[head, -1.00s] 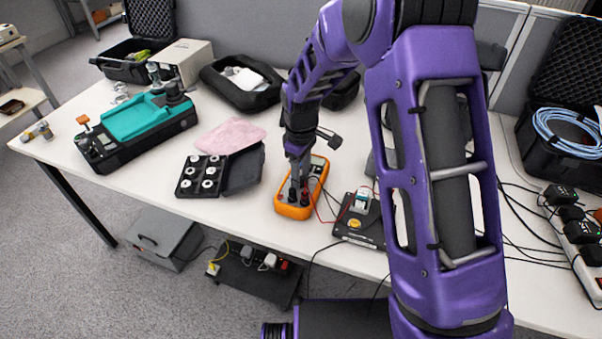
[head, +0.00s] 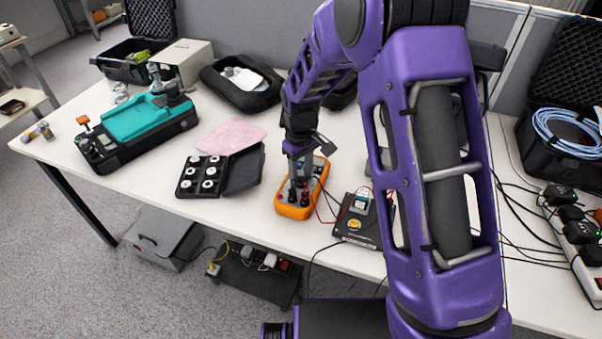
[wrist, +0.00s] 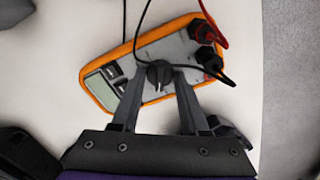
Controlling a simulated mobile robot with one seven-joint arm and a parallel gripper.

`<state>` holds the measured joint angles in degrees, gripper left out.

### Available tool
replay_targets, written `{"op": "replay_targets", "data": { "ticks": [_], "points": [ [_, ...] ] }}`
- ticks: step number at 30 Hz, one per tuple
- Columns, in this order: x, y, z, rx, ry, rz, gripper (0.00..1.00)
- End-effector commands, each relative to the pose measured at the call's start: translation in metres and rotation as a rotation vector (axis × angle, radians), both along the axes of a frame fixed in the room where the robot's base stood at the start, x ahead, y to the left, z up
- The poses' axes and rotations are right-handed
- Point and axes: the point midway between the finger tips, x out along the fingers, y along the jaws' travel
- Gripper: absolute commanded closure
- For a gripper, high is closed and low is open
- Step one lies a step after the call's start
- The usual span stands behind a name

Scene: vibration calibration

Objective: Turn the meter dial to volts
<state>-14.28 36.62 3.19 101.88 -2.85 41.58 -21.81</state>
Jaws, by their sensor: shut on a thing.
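The orange-edged meter (head: 294,210) lies on the white table near its front edge, below my gripper. In the wrist view the meter (wrist: 152,48) shows a grey face, a display at its left end, and red and black plugs at its right end. The round black dial (wrist: 159,74) sits mid-face. My gripper (wrist: 160,82) is shut on the dial, a finger on each side of it. In the head view my gripper (head: 296,180) comes down over the meter and hides the dial there. The dial's markings are too small to read.
A small black device with a yellow button (head: 357,226) stands right of the meter, joined by leads. An open black case of white discs (head: 202,175) lies to the left. A pink cloth (head: 232,135) lies behind it. Bare table shows in front.

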Motion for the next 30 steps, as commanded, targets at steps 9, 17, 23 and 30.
{"op": "replay_targets", "data": {
  "ticks": [9,17,23,30],
  "points": [
    [0.0004,0.0006,0.0009,0.001,-0.001,-0.225,1.0],
    [0.0006,0.0005,0.0007,0.0,-0.002,-0.33,1.0],
    [0.0005,0.0006,0.0007,0.001,-0.001,-0.36,1.0],
    [0.0006,0.0005,0.0007,0.001,-0.001,-0.363,1.0]
  ]
}}
